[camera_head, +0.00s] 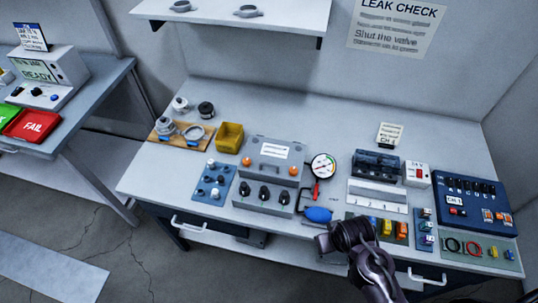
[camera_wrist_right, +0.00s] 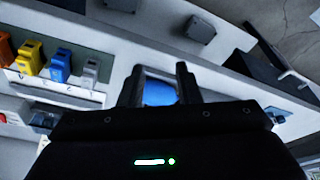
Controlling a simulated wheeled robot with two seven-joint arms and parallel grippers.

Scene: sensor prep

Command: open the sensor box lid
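The sensor box appears to be the grey case (camera_head: 268,149) in the middle of the bench in the head view. It has a white label, two orange latches and a dark handle, and its lid looks shut. A grey block with black knobs (camera_head: 264,193) sits directly in front of it. My right gripper (camera_head: 322,241) is at the bench's front edge, right of and nearer than the case, apart from it. In the wrist view its fingers (camera_wrist_right: 159,88) are spread, with something blue showing between them; I cannot tell its distance. My left gripper is not in view.
A blue bulb (camera_head: 318,214) and a round gauge (camera_head: 323,167) lie right of the case. A yellow bin (camera_head: 229,137) and a blue knob panel (camera_head: 212,183) stand left. Coloured connectors (camera_head: 386,229) are by my right arm. A shelf (camera_head: 240,18) hangs above.

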